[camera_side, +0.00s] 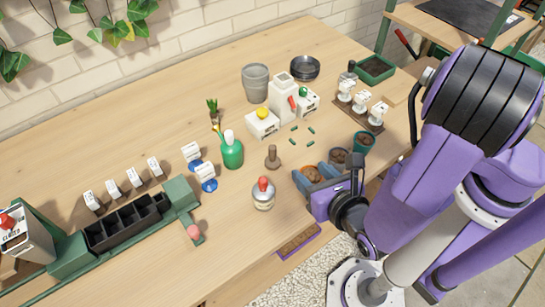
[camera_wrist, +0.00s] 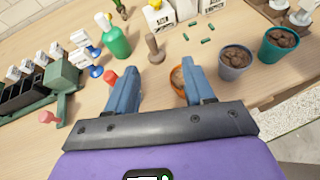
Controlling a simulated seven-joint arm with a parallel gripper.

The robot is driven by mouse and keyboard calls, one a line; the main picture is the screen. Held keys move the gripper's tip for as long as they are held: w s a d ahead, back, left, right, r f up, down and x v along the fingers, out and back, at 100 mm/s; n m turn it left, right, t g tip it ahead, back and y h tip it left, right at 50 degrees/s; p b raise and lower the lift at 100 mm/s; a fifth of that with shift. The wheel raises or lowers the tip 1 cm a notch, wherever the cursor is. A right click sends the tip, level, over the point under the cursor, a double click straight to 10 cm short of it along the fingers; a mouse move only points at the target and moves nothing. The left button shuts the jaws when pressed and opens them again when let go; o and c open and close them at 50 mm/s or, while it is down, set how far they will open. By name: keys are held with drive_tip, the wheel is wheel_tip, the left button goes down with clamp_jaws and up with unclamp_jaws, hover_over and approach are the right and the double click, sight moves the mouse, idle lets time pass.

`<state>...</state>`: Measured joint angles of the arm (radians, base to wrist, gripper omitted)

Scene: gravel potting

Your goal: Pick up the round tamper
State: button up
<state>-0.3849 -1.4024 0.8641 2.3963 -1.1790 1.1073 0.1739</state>
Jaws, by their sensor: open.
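The round tamper (camera_side: 272,157) is a brown wooden piece with a knob-like handle and a wider round base, standing upright on the table. In the wrist view the tamper (camera_wrist: 155,48) is beyond my fingertips, between them in the picture. My gripper (camera_side: 314,176) is open and empty, to the lower right of the tamper in the side view and apart from it. Its two blue fingers show in the wrist view (camera_wrist: 160,80). The right finger partly hides an orange pot (camera_wrist: 177,81).
A red-topped jar (camera_side: 263,195) and a green bottle (camera_side: 231,153) stand near the tamper. Filled pots (camera_side: 363,143) are to its right. Several small green pieces (camera_side: 310,130) lie behind it. A black tray (camera_side: 125,225) in a green frame is at left. Bare table surrounds the tamper.

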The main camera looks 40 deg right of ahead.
drive_tip(key=a+n, duration=0.1)
approach(274, 149)
drive_tip(key=shift+t+y, duration=0.3)
drive_tip(key=shift+y, duration=0.1)
drive_tip(key=x, duration=0.5)
drive_tip(key=shift+w+d+f, duration=0.1)
drive_tip(key=shift+d+f, duration=0.25)
drive_tip(key=shift+f, duration=0.15)
drive_tip(key=shift+x, duration=2.65)
drive_tip(key=shift+w+r, duration=0.1)
drive_tip(key=shift+r, duration=0.1)
clamp_jaws()
